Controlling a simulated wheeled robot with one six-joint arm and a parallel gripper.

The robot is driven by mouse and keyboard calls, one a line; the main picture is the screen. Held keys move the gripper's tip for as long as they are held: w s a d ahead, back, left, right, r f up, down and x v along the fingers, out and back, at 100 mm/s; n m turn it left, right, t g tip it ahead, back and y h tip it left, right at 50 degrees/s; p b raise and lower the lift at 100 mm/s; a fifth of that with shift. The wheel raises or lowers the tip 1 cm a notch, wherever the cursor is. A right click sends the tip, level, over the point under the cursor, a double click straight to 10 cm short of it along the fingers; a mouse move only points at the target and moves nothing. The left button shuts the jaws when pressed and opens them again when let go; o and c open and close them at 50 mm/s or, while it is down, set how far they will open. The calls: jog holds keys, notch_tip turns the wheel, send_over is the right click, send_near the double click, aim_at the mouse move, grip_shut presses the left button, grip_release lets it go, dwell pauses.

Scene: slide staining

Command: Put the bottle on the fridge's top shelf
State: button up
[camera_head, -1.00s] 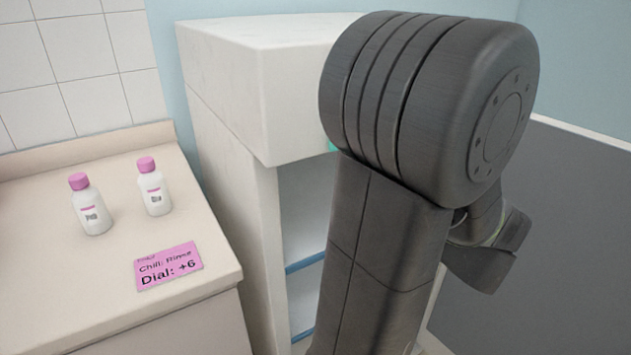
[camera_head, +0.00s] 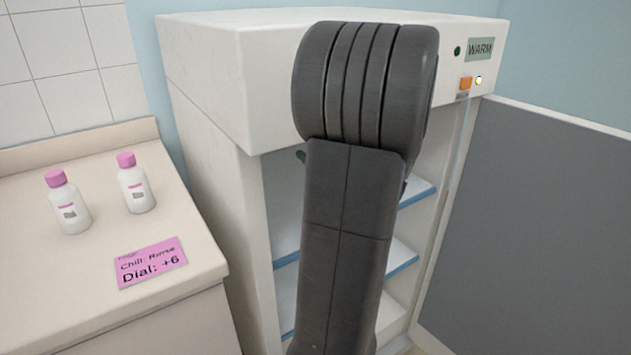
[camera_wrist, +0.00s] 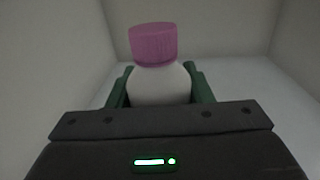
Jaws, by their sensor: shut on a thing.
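In the wrist view my gripper (camera_wrist: 160,90) is shut on a white bottle with a pink cap (camera_wrist: 155,75), its green fingers on both sides of it. The bottle is upright in the picture, with pale walls around it. Its lower part is hidden behind the gripper body. In the head view the white fridge (camera_head: 205,95) stands open, and my arm reaches into its upper part. Blue-edged shelves show inside, including an upper shelf (camera_head: 417,193) and a lower shelf (camera_head: 404,262). The held bottle is hidden behind my arm there. I cannot tell whether it touches a shelf.
Two more pink-capped bottles, a left one (camera_head: 67,203) and a right one (camera_head: 135,184), stand on the counter (camera_head: 60,285) beside a pink note (camera_head: 151,262) reading "Chill: Rinse, Dial: +6". The grey fridge door (camera_head: 545,225) is open at right. A "WARM" display (camera_head: 480,49) is on the fridge front.

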notch_tip(320, 180, down, 6)
jog(key=shift+s+d+f+b, duration=0.1)
jog(key=shift+f+b, duration=0.15)
jog(key=shift+b, duration=0.75)
jog(key=shift+f, duration=0.2)
jog(key=shift+f, duration=0.15)
jog(key=o, duration=1.1)
jog(key=shift+c, duration=0.2)
jog(key=shift+r, duration=0.2)
jog(key=p+v, duration=0.1)
jog(key=v, duration=1)
jog(key=shift+s+d, duration=0.25)
